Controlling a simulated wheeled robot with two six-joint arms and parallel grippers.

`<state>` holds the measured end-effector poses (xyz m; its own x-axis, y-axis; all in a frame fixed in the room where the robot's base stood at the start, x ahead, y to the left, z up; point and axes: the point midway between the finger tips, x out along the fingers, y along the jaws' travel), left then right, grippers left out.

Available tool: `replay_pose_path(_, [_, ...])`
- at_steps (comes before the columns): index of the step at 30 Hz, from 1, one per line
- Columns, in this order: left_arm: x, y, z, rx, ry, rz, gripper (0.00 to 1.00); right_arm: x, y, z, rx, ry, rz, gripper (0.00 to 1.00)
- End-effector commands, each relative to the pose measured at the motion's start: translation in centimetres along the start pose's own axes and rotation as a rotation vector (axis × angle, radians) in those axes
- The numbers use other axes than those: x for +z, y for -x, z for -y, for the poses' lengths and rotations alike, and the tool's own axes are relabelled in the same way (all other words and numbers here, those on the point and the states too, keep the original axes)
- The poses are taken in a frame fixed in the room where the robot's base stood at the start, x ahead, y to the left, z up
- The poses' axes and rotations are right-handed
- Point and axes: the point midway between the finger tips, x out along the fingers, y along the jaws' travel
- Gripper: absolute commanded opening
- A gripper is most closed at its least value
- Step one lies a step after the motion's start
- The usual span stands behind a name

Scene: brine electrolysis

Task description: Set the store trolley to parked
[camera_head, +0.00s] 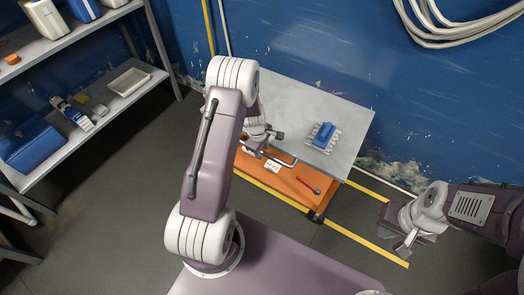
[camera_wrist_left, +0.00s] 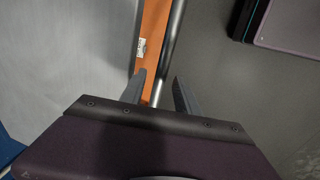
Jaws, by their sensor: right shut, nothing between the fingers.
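The store trolley has a grey top (camera_head: 345,104) and an orange lower part (camera_head: 290,184), and stands against the blue wall. Its bar handle (camera_head: 284,160) sticks out at the near side and shows as a grey bar in the left wrist view (camera_wrist_left: 174,40). My left gripper (camera_head: 262,146) is at this handle. In the left wrist view its two fingers (camera_wrist_left: 160,92) are apart, one on each side of the bar; I cannot tell whether they touch it. My right gripper (camera_head: 404,249) is shut and empty, to the right of the trolley above the floor.
Yellow floor lines (camera_head: 362,241) run beside and under the trolley. Shelves (camera_head: 120,103) with boxes stand at left. A caster (camera_head: 316,216) shows at the trolley's near corner.

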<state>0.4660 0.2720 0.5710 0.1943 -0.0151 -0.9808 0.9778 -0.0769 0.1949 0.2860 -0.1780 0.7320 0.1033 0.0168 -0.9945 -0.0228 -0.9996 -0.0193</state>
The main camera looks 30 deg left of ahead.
Motion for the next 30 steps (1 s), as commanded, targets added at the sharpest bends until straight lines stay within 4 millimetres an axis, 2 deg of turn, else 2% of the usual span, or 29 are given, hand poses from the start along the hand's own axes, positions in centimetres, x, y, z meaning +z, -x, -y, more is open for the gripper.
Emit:
replay_pose_path(2, [0.00,0.04,-0.01,0.000,0.000,0.000,0.35,0.00,0.02,0.00,0.000,0.000,0.000,0.00])
replay_pose_path(3, [0.00,0.05,-0.01,0.000,0.000,0.000,0.24,0.00,0.02,0.00,0.000,0.000,0.000,0.00])
replay_pose_path(6, [0.00,0.05,0.00,0.000,0.000,0.000,0.00,0.00,0.02,0.00,0.000,0.000,0.000,0.00])
replay_pose_path(30, [0.00,0.06,0.01,0.000,0.000,0.000,0.00,0.00,0.02,0.00,0.000,0.000,0.000,0.00])
